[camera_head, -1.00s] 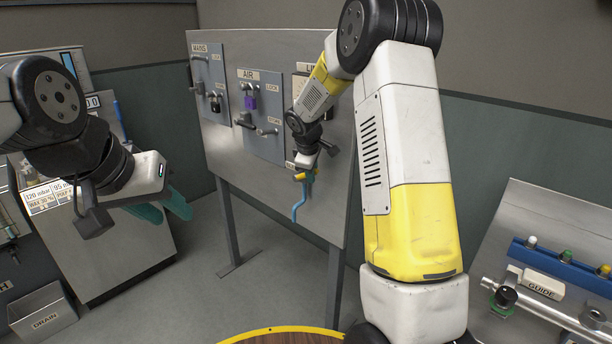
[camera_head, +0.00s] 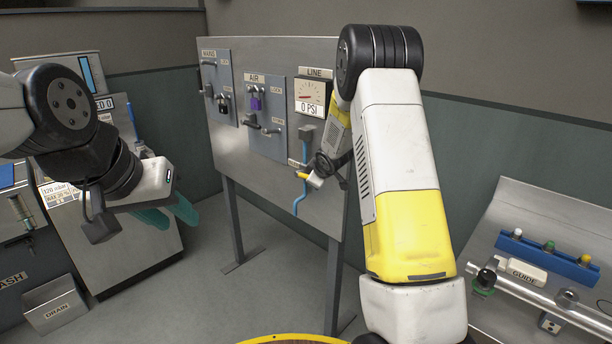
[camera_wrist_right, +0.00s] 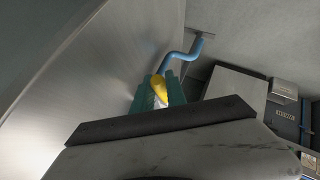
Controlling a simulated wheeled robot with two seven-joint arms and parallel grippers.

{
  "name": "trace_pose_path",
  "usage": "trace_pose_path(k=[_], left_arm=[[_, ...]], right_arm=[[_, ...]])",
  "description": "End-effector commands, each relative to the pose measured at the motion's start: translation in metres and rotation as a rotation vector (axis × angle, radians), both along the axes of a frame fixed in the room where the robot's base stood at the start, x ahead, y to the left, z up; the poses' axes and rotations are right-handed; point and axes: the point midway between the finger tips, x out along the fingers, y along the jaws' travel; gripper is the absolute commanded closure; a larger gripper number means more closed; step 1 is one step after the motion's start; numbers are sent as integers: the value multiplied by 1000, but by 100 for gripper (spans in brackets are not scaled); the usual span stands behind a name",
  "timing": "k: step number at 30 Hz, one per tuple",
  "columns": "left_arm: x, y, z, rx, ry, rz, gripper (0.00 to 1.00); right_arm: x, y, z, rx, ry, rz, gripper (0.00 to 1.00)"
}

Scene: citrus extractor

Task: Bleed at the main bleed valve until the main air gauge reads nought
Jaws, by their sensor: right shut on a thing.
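The main air gauge (camera_head: 311,92), under the LINE label, shows in the head view. Its readout (camera_head: 309,107) says 0 PSI. Below it is the bleed valve's yellow handle (camera_head: 302,175), pointing left, with a blue hose (camera_head: 300,205) hanging below. My right gripper (camera_wrist_right: 160,92) is shut on the yellow handle (camera_wrist_right: 159,86), its teal fingers on both sides in the right wrist view. In the head view that gripper is small and partly hidden by my arm. My left gripper (camera_head: 168,216) is open and empty, far left of the panel.
A drain bin (camera_head: 54,305) stands at lower left. A sloped console with a blue rack (camera_head: 548,258) is at right. Floor between is clear.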

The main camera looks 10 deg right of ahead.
Motion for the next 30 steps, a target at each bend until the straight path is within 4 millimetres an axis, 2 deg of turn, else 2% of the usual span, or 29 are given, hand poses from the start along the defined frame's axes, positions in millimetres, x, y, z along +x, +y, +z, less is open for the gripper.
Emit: trace_pose_path(k=[6,25,26,27,29,30], left_arm=[[0,0,0,0,0,0,64],[0,0,0,0,0,0,64],[0,0,0,0,0,0,64],[0,0,0,0,0,0,64],[0,0,0,0,0,0,64],[0,0,0,0,0,0,64]], right_arm=[[-2,2,-10,60,-68,3,100],[-2,1,-12,85,-108,1,100],[-2,1,-12,85,-108,1,79],[-2,1,-12,85,-108,1,71],[-2,1,-12,85,-108,1,61],[-2,1,-11,85,-108,1,61]])
